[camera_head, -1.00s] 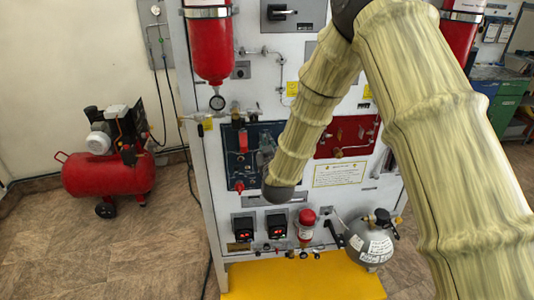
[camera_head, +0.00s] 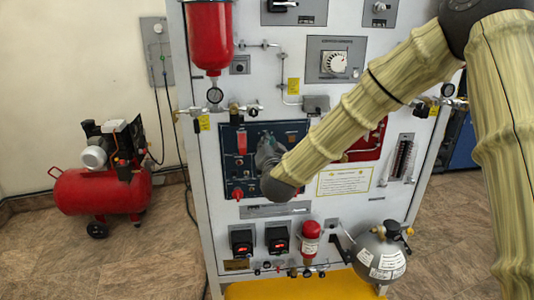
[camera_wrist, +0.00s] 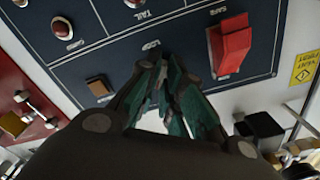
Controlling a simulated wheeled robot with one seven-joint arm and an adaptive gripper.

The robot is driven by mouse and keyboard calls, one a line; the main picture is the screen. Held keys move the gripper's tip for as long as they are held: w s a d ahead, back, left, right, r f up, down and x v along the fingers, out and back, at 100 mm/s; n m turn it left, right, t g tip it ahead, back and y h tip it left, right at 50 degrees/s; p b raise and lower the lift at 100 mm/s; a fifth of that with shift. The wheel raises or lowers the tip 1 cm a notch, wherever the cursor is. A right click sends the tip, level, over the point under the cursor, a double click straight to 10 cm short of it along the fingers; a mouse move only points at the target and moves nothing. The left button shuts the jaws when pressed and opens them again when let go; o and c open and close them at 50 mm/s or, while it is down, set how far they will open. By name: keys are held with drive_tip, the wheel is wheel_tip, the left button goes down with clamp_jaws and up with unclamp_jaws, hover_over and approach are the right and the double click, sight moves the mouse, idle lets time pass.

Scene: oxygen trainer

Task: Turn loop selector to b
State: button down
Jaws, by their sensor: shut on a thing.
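The dark blue panel (camera_head: 293,132) is on the front of the white cabinet. My gripper (camera_head: 268,150) is at the middle of this panel, with my forearm coming in from the right. In the wrist view my gripper's dark green fingers (camera_wrist: 164,78) are close together against the panel, at a small label that seems to read LOOP. The loop selector knob between the fingers is hidden by them, so I cannot read its setting. A red switch (camera_wrist: 230,46) marked SAFE is beside the fingers. It also shows in the head view (camera_head: 242,141).
A red panel (camera_head: 373,145) is right of the blue one, partly behind my forearm. Below are two black boxes with red displays (camera_head: 242,240), a red canister (camera_head: 311,238) and a grey tank (camera_head: 377,258). A red compressor (camera_head: 100,197) stands on open floor at left.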

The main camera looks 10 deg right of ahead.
drive_tip(key=shift+m+b, duration=0.7)
drive_tip(key=shift+m, duration=0.1)
drive_tip(key=c, duration=1.6)
unclamp_jaws()
drive_tip(key=shift+o, duration=0.2)
drive_tip(key=shift+s, duration=0.15)
drive_tip(key=s, duration=1.1)
drive_tip(key=shift+s, duration=0.4)
drive_tip(key=shift+f, duration=0.1)
